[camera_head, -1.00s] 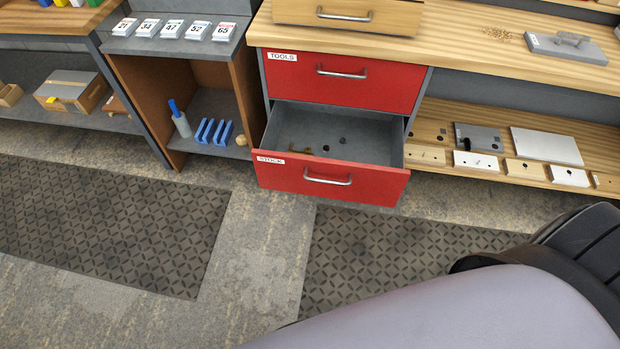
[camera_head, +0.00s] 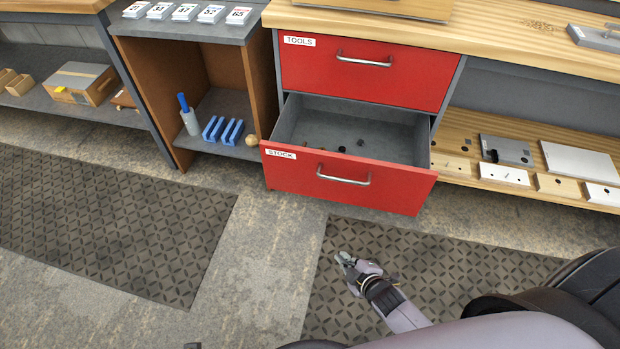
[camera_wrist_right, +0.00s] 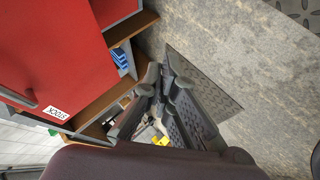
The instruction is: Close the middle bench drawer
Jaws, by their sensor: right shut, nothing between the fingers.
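The open red drawer (camera_head: 395,194), labelled STOCK, is pulled well out below the shut red TOOLS drawer (camera_head: 410,75). It has a metal bar handle (camera_head: 343,180) and a few small dark pieces (camera_head: 341,148) inside. Whether another drawer lies beneath is hidden. My right gripper (camera_head: 343,258) is shut and empty, in front of and below the drawer front, apart from it. In the right wrist view, the right gripper's fingers (camera_wrist_right: 158,88) are together beside the red STOCK front (camera_wrist_right: 45,45). My left gripper is not in view.
A wooden cabinet with blue holders (camera_head: 222,130) and a bottle (camera_head: 188,118) stands left of the drawers. A lower shelf with several plates (camera_head: 580,160) is on the right. Patterned mats (camera_head: 110,225) cover parts of the floor. The floor before the drawer is otherwise clear.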

